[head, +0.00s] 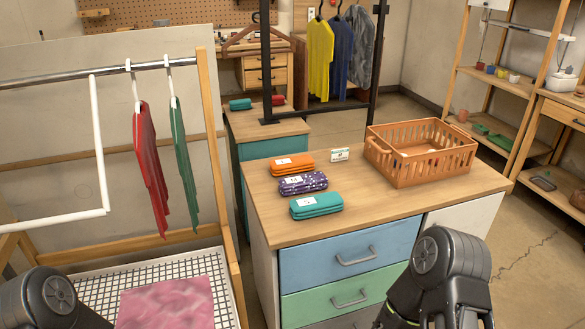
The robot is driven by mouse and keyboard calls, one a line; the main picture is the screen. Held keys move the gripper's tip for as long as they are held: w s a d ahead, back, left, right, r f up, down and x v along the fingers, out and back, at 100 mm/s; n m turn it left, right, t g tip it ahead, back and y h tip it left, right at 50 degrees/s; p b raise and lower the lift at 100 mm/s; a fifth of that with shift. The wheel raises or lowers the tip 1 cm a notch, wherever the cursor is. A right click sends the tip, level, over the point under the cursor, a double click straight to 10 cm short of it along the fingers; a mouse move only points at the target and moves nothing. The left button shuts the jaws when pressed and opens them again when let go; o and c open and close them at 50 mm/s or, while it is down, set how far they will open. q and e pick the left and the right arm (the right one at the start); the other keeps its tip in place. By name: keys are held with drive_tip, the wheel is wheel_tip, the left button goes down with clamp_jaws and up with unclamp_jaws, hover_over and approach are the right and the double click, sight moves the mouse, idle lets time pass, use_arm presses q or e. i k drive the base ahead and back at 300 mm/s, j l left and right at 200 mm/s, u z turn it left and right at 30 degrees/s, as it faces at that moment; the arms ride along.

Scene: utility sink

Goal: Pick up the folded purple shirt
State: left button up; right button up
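The folded purple shirt (303,184) lies on the wooden top of the drawer cabinet (400,217). It is dark purple with light specks and has a white tag on it. It sits between a folded orange shirt (292,164) behind it and a folded teal shirt (316,206) in front. Parts of my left arm show at the bottom left corner and parts of my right arm at the bottom right, in front of the cabinet. Neither gripper's fingers show in the head view.
An orange plastic basket (420,155) stands on the cabinet's right side, with a small white card (340,155) left of it. A rack with a red shirt (150,165) and a green shirt (182,160) stands at left. A pink cloth (167,303) lies below. Shelves (505,85) stand at right.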

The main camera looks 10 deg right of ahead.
sight(305, 183)
drive_tip(key=i+l+z, duration=0.15)
drive_tip(key=l, duration=0.2)
drive_tip(key=i+l+z, duration=0.2)
drive_tip(key=l, duration=0.15)
drive_tip(key=l+z, duration=0.15)
drive_tip(key=l, duration=0.2)
drive_tip(key=i+l+z, duration=0.15)
drive_tip(key=i+l, duration=0.05)
drive_tip(key=l, duration=0.15)
